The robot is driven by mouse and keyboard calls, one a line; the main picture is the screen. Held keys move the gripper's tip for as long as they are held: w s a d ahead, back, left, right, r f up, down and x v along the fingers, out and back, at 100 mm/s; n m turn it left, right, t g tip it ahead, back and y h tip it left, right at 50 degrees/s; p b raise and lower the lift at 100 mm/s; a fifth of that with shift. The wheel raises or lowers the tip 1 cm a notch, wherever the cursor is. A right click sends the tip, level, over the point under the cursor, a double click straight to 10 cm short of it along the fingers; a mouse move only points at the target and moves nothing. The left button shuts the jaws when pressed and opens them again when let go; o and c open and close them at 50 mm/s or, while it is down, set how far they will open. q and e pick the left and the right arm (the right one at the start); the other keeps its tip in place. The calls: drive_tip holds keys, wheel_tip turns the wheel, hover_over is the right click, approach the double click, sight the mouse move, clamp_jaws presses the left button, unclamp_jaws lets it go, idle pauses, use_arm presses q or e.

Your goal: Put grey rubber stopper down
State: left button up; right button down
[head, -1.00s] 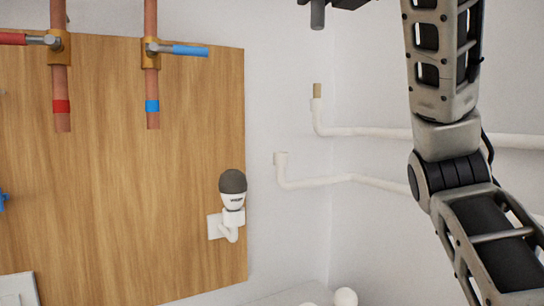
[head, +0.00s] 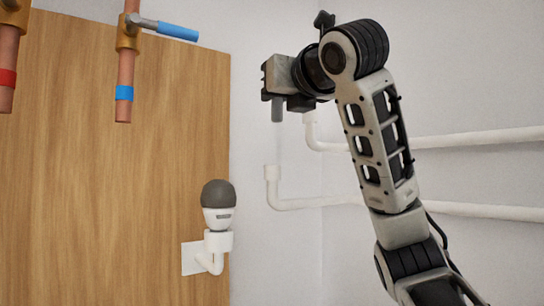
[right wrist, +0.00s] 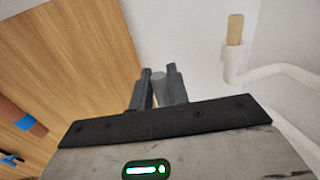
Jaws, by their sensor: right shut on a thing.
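My right gripper (head: 277,98) is shut on the grey rubber stopper (head: 278,112), a small grey cylinder that hangs downward. In the head view it is above the lower white pipe's upturned end (head: 272,172) and apart from it. In the right wrist view, the stopper (right wrist: 159,90) shows between the two dark fingers, partly hidden by them. My left gripper is not in view.
The upper white pipe (head: 450,141) carries a tan plug (right wrist: 235,29). A wooden board (head: 120,210) at left bears copper pipes (head: 126,70), a blue-handled valve (head: 178,31) and a white fitting with a grey-domed piece (head: 218,195).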

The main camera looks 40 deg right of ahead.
drive_tip(key=w+d+f, duration=0.1)
drive_tip(key=f, duration=0.1)
drive_tip(key=w+d+f+b, duration=0.1)
drive_tip(key=w+f, duration=0.1)
drive_tip(key=w+d+f, duration=0.1)
drive_tip(key=shift+w+f, duration=0.2)
drive_tip(key=shift+f, duration=0.2)
drive_tip(key=f+b, duration=0.2)
drive_tip(key=f, duration=0.1)
drive_tip(key=shift+w+d+f, duration=0.1)
drive_tip(key=shift+w+f, duration=0.1)
drive_tip(key=shift+f, duration=0.1)
drive_tip(key=c, duration=1.4)
unclamp_jaws()
drive_tip(key=shift+o, duration=0.2)
drive_tip(key=v, duration=1.2)
